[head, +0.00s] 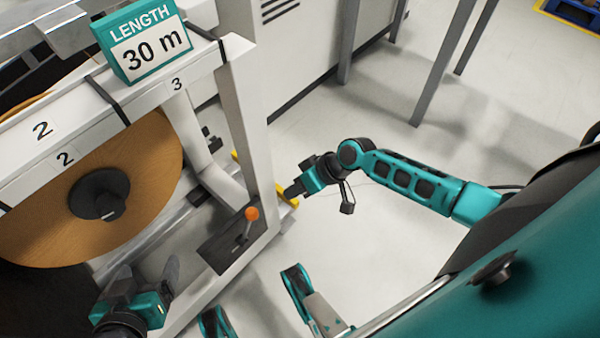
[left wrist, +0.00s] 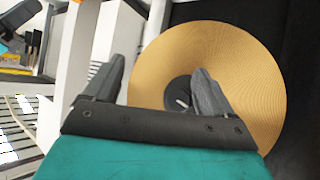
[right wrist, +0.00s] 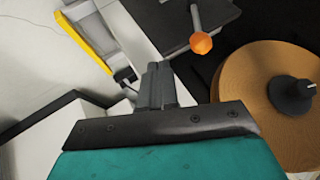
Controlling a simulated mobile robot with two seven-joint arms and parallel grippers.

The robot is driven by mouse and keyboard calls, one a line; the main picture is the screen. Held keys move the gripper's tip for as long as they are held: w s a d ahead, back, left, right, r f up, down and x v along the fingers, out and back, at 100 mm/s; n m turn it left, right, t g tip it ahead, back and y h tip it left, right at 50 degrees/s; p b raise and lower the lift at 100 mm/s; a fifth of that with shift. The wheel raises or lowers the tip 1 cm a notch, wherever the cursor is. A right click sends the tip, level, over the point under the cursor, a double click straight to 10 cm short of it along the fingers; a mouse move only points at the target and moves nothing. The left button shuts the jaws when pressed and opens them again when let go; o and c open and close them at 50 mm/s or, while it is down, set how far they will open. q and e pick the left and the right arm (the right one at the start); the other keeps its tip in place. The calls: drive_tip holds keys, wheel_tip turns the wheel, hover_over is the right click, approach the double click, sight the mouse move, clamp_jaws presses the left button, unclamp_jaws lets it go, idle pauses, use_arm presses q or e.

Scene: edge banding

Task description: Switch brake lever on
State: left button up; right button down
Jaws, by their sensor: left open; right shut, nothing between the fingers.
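The brake lever has an orange knob (head: 252,213) on a short metal rod, mounted on a dark plate (head: 232,243) at the lower corner of the white frame. The knob also shows in the right wrist view (right wrist: 201,43), up and right of my right gripper. My right gripper (head: 290,192) is shut and empty, to the right of the lever and apart from it. Its closed fingers show in the right wrist view (right wrist: 159,85). My left gripper (head: 150,285) is open and empty at the lower left, its fingers toward the reel in the left wrist view (left wrist: 155,85).
A large orange-brown reel (head: 140,180) with a black hub hangs in the white frame (head: 245,120). A "LENGTH 30 m" sign (head: 145,42) sits on the top rail. Yellow parts (right wrist: 85,35) lie at the frame's foot. Open floor lies right of the frame.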

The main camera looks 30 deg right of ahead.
use_arm(q)
drive_tip(key=shift+w+d+r+b, duration=0.1)
drive_tip(key=shift+w+d+b, duration=0.35)
drive_tip(key=shift+b, duration=0.2)
use_arm(e)
drive_tip(key=w+a+f, duration=0.1)
drive_tip(key=a+f, duration=0.2)
drive_tip(key=a, duration=0.3)
drive_tip(key=shift+a, duration=0.3)
